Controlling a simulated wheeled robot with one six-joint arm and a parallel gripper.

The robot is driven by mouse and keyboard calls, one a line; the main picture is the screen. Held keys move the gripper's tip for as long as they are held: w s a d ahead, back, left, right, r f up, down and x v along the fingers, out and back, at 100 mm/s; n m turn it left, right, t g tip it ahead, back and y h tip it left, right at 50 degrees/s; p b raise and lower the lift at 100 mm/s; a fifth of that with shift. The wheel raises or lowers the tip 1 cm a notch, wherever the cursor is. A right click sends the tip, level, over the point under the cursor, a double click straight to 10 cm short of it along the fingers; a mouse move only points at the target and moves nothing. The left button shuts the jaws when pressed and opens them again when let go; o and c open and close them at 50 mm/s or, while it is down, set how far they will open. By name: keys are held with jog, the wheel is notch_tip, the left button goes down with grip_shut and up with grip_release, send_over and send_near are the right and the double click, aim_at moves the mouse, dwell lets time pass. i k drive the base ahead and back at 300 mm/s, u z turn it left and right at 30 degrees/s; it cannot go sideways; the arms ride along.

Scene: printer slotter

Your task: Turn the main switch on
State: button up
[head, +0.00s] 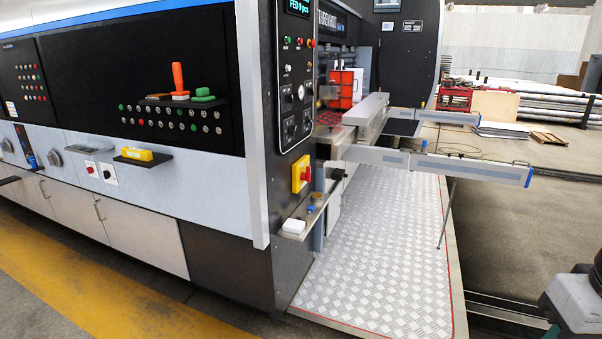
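A red rotary switch on a yellow plate (301,173), of the main-switch kind, is on the lower part of the dark control panel at the machine's near corner. Its exact knob angle is too small to tell. Two smaller switches sit on the pale front face at the left: one with a red knob (92,170) and one with a dark knob (110,174). My gripper is not in view. Part of my own body shows at the lower right corner, well apart from the panel.
A small shelf with a white box (294,226) juts out below the yellow plate. A diamond-plate platform (375,265) lies right of the panel. Grey rails (450,165) stick out above it, with a thin support leg (446,215). Floor is clear in front at left.

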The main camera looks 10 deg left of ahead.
aim_at(304, 176)
jog(key=u, duration=0.25)
jog(key=i, duration=0.7)
jog(key=u, duration=0.2)
jog(key=k, duration=0.45)
jog(key=z, duration=0.45)
jog(key=i, duration=1.4)
jog(key=u, duration=0.15)
